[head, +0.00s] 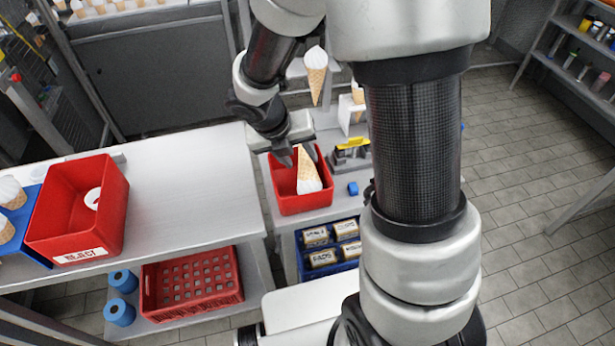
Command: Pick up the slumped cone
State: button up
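A cone (307,172) with white ice cream and a tan wafer leans in a small red bin (302,204), wafer tip up and ice cream down. A second cone (316,76) stands upright further back, wafer tip down. A third cone (357,97) is partly hidden behind my arm, by a white holder. I cannot tell by shape which cone is the slumped one. My gripper (283,152) points down at the back left edge of the small bin, close to the leaning cone's tip. Its dark fingers are small and partly hidden, so their opening and any contact are unclear.
A red bin labelled REJECT (78,215) stands on the pale left bench (185,180) with a white round thing inside. A blue tray (14,238) with cones is at far left. A red crate (192,284) and blue rolls sit below. The bench's middle is clear.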

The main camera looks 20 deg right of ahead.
aim_at(303, 163)
jog(key=x, duration=0.3)
jog(key=shift+d+f+b, duration=0.1)
jog(key=shift+f+b, duration=0.05)
jog(key=shift+b, duration=0.15)
jog(key=shift+f, duration=0.25)
dwell(0.3)
jog(key=c, duration=0.4)
